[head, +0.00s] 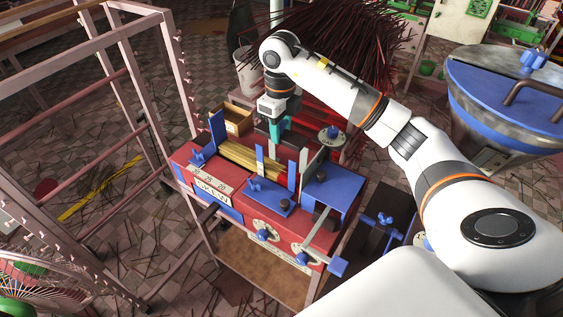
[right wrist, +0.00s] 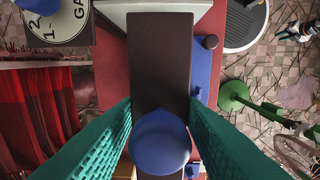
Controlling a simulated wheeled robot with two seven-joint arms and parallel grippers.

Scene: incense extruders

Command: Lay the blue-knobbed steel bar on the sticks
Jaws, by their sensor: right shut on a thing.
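My right gripper (head: 275,130) has teal fingers pointing down at the back of the red machine, behind the sticks. In the right wrist view its fingers (right wrist: 160,108) are shut on the blue knob (right wrist: 160,142) of the steel bar. The bar (right wrist: 160,60) looks dark and flat and runs away from the knob. In the head view the bar is largely hidden, and I cannot tell if it is lifted clear. The yellow-brown sticks (head: 248,160) lie in a bundle between blue uprights, in front and left of the gripper. My left gripper is not in view.
The blue uprights (head: 217,132) stand beside the sticks. A tilted grey plate (head: 316,160) and a round dial (head: 331,135) are right of the gripper. A cardboard box (head: 232,119) sits behind. A pink metal rack (head: 120,90) stands on the left.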

